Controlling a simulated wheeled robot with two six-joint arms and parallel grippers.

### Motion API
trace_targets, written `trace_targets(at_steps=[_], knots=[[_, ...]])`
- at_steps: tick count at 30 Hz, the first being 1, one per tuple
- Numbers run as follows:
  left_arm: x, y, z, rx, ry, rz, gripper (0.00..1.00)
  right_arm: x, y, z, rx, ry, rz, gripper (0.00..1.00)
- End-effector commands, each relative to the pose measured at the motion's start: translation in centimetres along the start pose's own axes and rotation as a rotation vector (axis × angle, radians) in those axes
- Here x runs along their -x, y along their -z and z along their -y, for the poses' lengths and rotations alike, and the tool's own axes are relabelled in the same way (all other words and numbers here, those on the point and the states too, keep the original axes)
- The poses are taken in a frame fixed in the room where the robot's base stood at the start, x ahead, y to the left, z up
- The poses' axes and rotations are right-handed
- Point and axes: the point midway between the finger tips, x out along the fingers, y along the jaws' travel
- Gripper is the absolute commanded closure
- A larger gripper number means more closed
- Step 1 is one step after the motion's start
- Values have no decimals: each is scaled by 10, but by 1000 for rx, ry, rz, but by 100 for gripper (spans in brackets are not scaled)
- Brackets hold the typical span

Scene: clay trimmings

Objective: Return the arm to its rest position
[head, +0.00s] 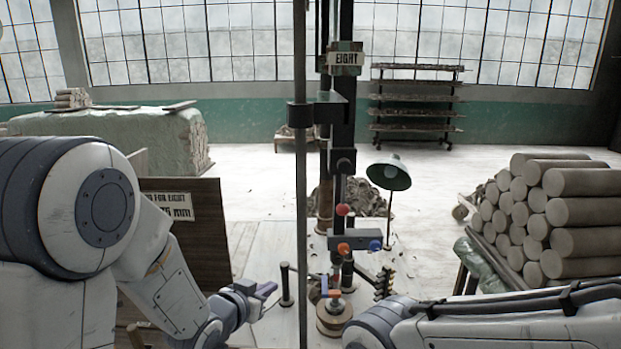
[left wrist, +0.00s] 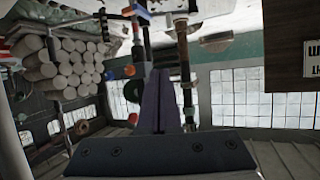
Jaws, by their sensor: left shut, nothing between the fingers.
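My left arm comes in from the left of the head view, its large white shoulder close to the camera. My left gripper (head: 266,290) is low in the middle left of that view, in front of the wooden board. Its purple fingers are together and empty, and they also show in the left wrist view (left wrist: 162,100). My right arm crosses the lower right of the head view. Its gripper is not in view.
A post machine with coloured knobs (head: 343,246) stands just right of my left gripper, behind a thin upright pole (head: 301,200). A wooden board with a sign (head: 200,225) is on the left. Stacked clay cylinders (head: 560,212) are on the right. A green lamp (head: 391,172) stands behind.

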Motion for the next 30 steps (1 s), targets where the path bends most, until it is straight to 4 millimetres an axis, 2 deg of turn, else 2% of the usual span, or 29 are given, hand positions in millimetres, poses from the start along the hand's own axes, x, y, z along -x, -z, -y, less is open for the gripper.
trace_targets(at_steps=[5,9,14,24,25,30], knots=[[18,-30,23,35,96,182,100,0,0,0,0,0,0,100],[48,-64,38,98,176,389,100,0,0,0,0,0,0,100],[88,-98,39,186,226,606,100,0,0,0,0,0,0,100],[158,-138,13,342,227,924,100,-2,0,0,0,0,0,100],[151,-147,3,314,204,924,100,-15,0,-1,0,0,-1,100],[146,-163,-40,219,105,959,100,-46,-3,-3,1,0,1,100]])
